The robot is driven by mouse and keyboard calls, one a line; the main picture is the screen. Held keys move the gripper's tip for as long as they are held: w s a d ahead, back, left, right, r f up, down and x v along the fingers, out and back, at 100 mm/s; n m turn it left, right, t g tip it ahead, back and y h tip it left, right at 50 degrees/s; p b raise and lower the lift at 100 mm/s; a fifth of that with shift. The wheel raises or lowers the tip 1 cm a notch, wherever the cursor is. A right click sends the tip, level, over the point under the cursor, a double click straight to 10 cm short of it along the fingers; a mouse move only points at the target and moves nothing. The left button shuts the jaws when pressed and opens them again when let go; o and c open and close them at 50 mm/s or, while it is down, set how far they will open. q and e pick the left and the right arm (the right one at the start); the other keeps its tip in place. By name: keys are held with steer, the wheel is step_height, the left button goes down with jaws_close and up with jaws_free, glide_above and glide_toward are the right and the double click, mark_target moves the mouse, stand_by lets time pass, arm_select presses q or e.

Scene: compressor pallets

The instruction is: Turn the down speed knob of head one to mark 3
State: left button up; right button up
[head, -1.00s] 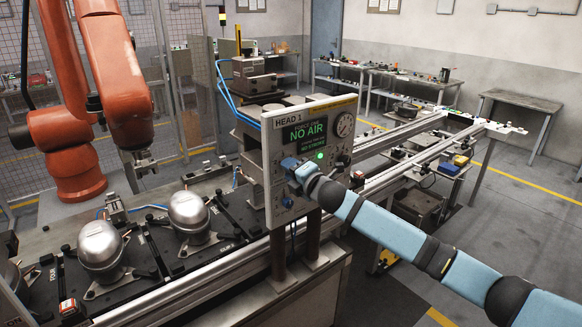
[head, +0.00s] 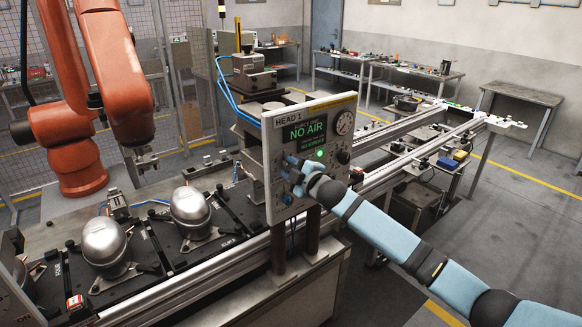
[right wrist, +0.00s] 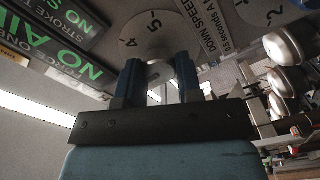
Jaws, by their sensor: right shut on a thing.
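The grey HEAD 1 panel (head: 312,108) stands upright mid-view, with a lit screen reading NO AIR. My right gripper (head: 291,172) is at the panel's lower left, its blue fingers against the face. In the right wrist view the gripper (right wrist: 158,75) is shut on a pale knob (right wrist: 156,70), one finger on each side. Behind it is a round dial plate (right wrist: 150,35) with marks 4 and 5 visible; the other marks and the pointer are hidden. A DOWN SPEED label (right wrist: 200,25) runs beside this dial. My left gripper is out of view.
A green light (head: 320,154), a gauge (head: 345,122) and a black knob (head: 343,157) are close by on the panel. An orange robot arm (head: 125,75) and silver compressors (head: 103,241) stand left.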

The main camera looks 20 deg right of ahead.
steer(key=shift+m, duration=0.3)
steer(key=o, duration=0.9)
steer(key=shift+o, duration=0.2)
steer(key=shift+s+d+f, duration=0.15)
steer(key=shift+s, duration=0.3)
steer(key=b+v, duration=0.3)
steer(key=v, duration=1)
steer(key=shift+r, duration=0.2)
